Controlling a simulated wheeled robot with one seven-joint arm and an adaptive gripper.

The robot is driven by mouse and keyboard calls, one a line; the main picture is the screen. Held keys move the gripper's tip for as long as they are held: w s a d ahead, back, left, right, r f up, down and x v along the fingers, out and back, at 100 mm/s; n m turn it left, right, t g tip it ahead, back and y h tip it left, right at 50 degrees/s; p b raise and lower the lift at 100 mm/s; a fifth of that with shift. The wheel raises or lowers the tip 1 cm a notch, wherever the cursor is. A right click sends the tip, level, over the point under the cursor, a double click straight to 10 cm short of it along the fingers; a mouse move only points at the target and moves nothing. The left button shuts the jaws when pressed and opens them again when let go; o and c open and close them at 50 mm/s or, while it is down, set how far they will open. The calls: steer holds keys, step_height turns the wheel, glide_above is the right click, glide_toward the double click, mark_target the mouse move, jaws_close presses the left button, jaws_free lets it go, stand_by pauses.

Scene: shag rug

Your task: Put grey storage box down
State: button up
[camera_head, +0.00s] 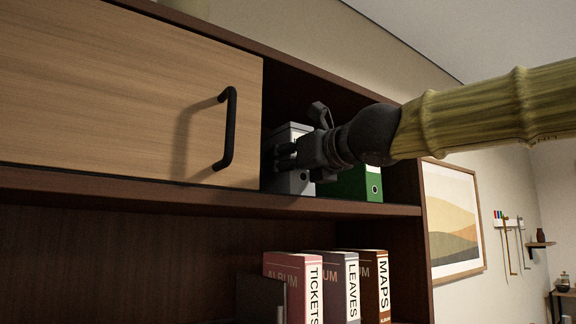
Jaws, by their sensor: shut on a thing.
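The grey storage box (290,184) is inside the upper shelf compartment, just right of the wooden door. Its light top edge and lower front show. My gripper (284,156) reaches in from the right and is shut on the box, covering much of its front. The box appears upright at the shelf board, but I cannot tell whether its base touches it.
A green box (373,184) stands to the right in the same compartment, partly behind my gripper. The door (120,90) with a black handle (230,128) covers the left. Albums (345,285) stand on the lower shelf. A framed picture (455,215) hangs right.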

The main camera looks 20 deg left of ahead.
steer(key=o, duration=0.9)
steer(key=shift+w+f, duration=0.35)
steer(key=shift+w, duration=0.05)
steer(key=shift+c, duration=0.2)
steer(key=o, duration=0.5)
steer(key=shift+w+d, duration=0.1)
steer(key=shift+w, duration=0.35)
steer(key=shift+c, duration=0.2)
steer(key=shift+s+r, duration=0.15)
steer(key=shift+s, duration=0.4)
steer(key=shift+w+r+p, duration=0.2)
steer(key=shift+w+p, duration=0.1)
steer(key=v, duration=1.2)
steer(key=shift+b, duration=0.3)
steer(key=shift+s, duration=0.1)
